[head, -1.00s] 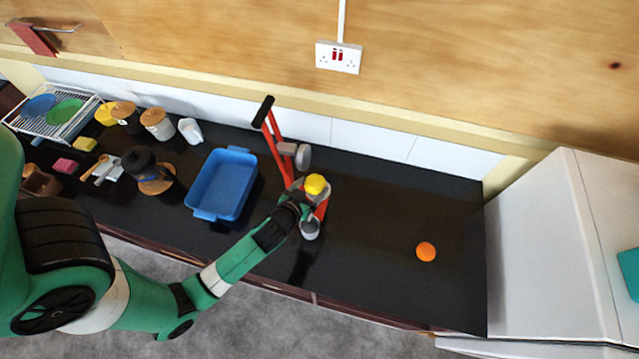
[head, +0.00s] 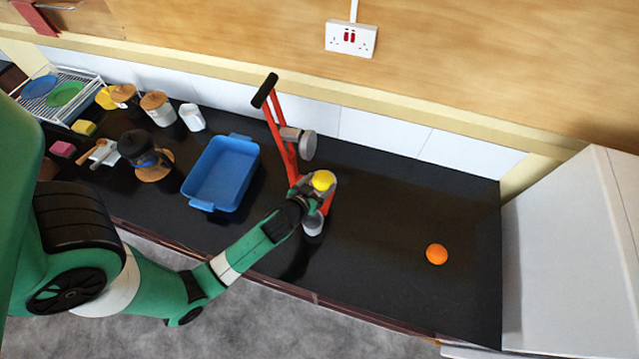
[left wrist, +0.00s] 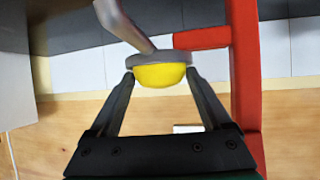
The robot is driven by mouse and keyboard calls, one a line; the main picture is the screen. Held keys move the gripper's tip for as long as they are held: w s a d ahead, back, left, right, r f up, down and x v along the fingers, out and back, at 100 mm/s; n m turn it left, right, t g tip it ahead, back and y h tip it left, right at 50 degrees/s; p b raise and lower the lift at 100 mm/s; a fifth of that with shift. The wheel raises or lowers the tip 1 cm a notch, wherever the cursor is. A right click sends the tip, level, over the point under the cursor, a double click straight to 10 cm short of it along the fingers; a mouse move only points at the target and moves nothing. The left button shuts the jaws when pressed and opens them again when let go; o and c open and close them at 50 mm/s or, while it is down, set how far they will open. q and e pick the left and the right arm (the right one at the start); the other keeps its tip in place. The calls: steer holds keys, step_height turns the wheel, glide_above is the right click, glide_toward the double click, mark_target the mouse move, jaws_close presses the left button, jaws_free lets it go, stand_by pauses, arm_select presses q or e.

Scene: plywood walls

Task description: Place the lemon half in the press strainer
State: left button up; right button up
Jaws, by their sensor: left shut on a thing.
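The yellow lemon half (head: 323,180) is at the red press (head: 281,140), over its strainer, domed side up. My left gripper (head: 310,194) is shut on it, seen from the front side of the press. In the left wrist view, which looks upside down, the lemon half (left wrist: 160,75) is between the two fingertips, against the grey strainer ring (left wrist: 158,58). I cannot tell whether it is fully seated. The press handle (head: 265,90) is raised, with its grey pressing head (head: 308,145) clear of the lemon. A grey cup (head: 313,224) stands below. My right gripper is not in view.
A blue tray (head: 222,173) lies left of the press, with jars (head: 158,109), a coffee grinder (head: 140,150) and a dish rack (head: 62,95) further left. An orange (head: 437,254) sits on clear counter at right. A white cabinet (head: 560,260) bounds the right end.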

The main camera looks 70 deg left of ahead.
arm_select(q)
steer(key=o, duration=1.2)
steer(key=shift+r+p, duration=0.2)
steer(key=shift+p, duration=0.15)
steer(key=v, duration=1.2)
steer(key=shift+s+f, duration=0.1)
